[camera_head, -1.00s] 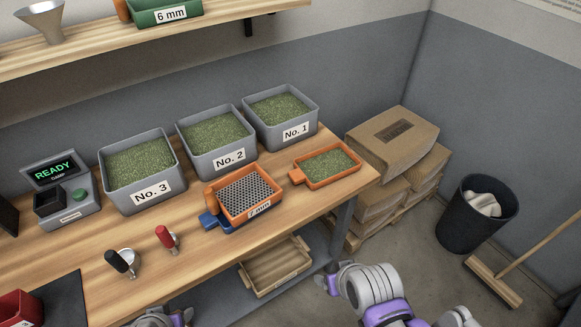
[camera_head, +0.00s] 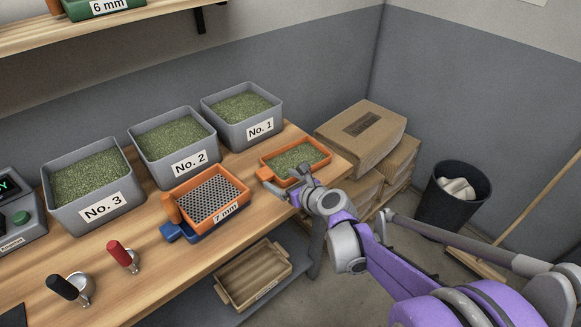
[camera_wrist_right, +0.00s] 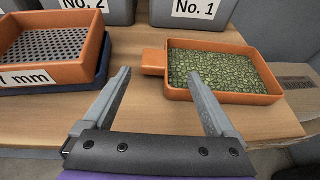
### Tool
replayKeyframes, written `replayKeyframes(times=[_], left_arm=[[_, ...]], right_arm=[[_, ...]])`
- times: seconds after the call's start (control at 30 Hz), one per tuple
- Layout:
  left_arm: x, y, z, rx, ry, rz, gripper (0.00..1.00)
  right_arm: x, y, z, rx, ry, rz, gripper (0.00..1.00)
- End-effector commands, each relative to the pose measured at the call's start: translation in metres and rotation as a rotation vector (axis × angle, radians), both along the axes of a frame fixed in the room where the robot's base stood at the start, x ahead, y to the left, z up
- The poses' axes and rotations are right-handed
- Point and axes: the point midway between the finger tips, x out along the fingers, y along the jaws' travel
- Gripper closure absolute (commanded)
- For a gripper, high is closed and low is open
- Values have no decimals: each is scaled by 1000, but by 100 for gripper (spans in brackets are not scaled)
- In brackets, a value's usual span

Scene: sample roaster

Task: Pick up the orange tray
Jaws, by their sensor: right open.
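The orange tray (camera_head: 322,160) is a shallow rectangular tray of green beans with a tab handle on its left side. It sits flat at the right end of the wooden bench, in front of the No. 1 bin. In the right wrist view the tray (camera_wrist_right: 232,98) is ahead and to the right, its tab (camera_wrist_right: 154,62) ahead between the finger directions. My right gripper (camera_head: 293,183) is at the tray's front edge in the head view. It is open and empty in the right wrist view (camera_wrist_right: 158,92). My left gripper is out of view.
An orange 7 mm sieve (camera_head: 238,182) on a blue base (camera_head: 176,233) stands left of the tray. Grey bins No. 1 (camera_head: 236,128), No. 2 (camera_head: 165,163) and No. 3 (camera_head: 75,205) line the back. Cardboard boxes (camera_head: 358,140) stand beyond the bench's right end.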

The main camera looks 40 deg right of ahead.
Motion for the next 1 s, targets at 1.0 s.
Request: replayKeyframes(times=[1.0], left_arm=[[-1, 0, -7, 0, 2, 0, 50]], right_arm=[[83, 9, -34, -5, 2, 5, 14]])
